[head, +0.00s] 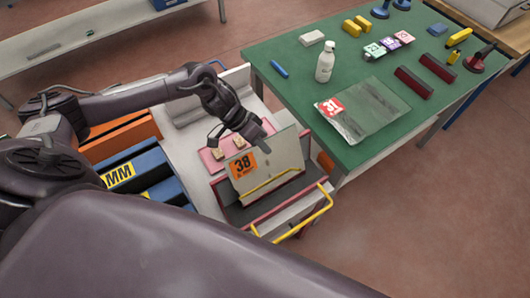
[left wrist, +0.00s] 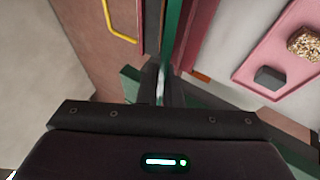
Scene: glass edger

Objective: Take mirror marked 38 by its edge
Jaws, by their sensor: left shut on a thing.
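The mirror marked 38 (head: 283,157) stands tilted in a slotted rack on a white cart, its orange label (head: 243,165) facing me. My left gripper (head: 258,133) is at its top edge, shut on it. In the left wrist view the fingers (left wrist: 167,92) close on the green edge of the pane (left wrist: 173,38). The fingertips are partly hidden in the head view. My right gripper is in neither view.
A pink tray (left wrist: 248,76) with small blocks lies beside the rack. A yellow rail (head: 305,218) runs along the cart's front. The green table (head: 290,103) at right holds a pane marked 31 (head: 372,108), a white bottle (head: 325,62) and dark red blocks (head: 413,83).

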